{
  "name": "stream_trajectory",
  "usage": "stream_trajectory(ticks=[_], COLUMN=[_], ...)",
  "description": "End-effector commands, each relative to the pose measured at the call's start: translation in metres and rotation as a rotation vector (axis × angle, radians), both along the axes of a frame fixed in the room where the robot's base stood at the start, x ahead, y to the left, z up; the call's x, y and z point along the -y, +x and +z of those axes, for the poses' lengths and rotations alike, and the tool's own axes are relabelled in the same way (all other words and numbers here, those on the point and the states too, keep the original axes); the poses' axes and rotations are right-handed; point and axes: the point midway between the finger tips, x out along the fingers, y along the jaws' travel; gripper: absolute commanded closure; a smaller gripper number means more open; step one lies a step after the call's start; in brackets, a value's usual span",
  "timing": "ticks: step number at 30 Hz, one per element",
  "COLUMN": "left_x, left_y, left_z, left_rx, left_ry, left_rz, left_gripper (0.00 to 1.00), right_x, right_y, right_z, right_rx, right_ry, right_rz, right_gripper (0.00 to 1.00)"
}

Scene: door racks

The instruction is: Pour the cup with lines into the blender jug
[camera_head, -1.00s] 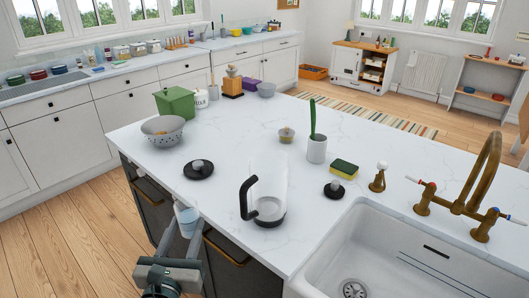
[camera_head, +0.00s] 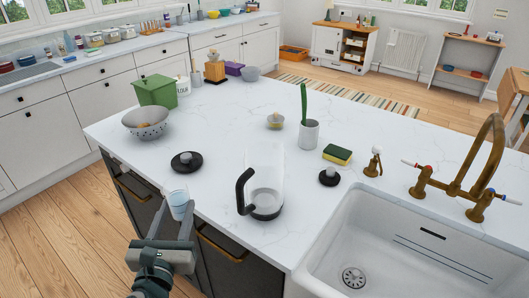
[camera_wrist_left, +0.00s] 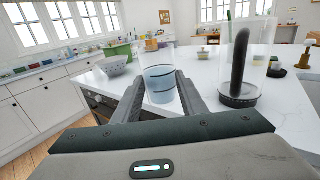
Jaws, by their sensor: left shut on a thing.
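My left gripper (camera_head: 179,222) is shut on the cup with lines (camera_head: 178,203), a clear cup with bluish contents. In the left wrist view the cup (camera_wrist_left: 160,85) stands upright between the fingers, with dark lines around it. It is held in front of the island's front edge, to the left of the blender jug. The blender jug (camera_head: 265,175) is clear, with a black handle on its left side and a dark base, and stands upright on the worktop. It also shows right of the cup in the left wrist view (camera_wrist_left: 258,60). My right gripper is not in view.
A black lid (camera_head: 187,162) lies on the worktop (camera_head: 225,130) behind the cup. A colander (camera_head: 146,122) and green box (camera_head: 155,91) stand further left. A small black lid (camera_head: 329,177), a sponge (camera_head: 337,154) and a sink (camera_head: 400,245) are right of the jug.

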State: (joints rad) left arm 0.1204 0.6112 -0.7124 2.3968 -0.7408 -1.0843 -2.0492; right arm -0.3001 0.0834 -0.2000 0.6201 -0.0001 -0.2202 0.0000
Motion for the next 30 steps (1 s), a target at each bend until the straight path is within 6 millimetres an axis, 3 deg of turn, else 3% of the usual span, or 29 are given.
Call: stream_trajectory(ticks=[5, 11, 21, 30], left_x=[0.002, 0.012, 0.046, 0.073], left_y=[0.005, 0.025, 0.087, 0.134], left_z=[0.004, 0.014, 0.037, 0.046], left_rx=[0.002, 0.004, 0.003, 0.002], left_ry=[0.0, 0.001, 0.005, 0.006], left_rz=[-0.008, -0.049, -0.216, -0.381], left_gripper=[0.91, 0.91, 0.91, 0.91], right_x=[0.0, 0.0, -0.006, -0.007], right_y=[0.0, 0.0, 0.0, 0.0], right_z=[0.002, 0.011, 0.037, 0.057], right_rx=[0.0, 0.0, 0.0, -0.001], right_ry=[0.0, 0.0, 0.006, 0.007], right_rz=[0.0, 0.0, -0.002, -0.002], right_gripper=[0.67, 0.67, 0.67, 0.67])
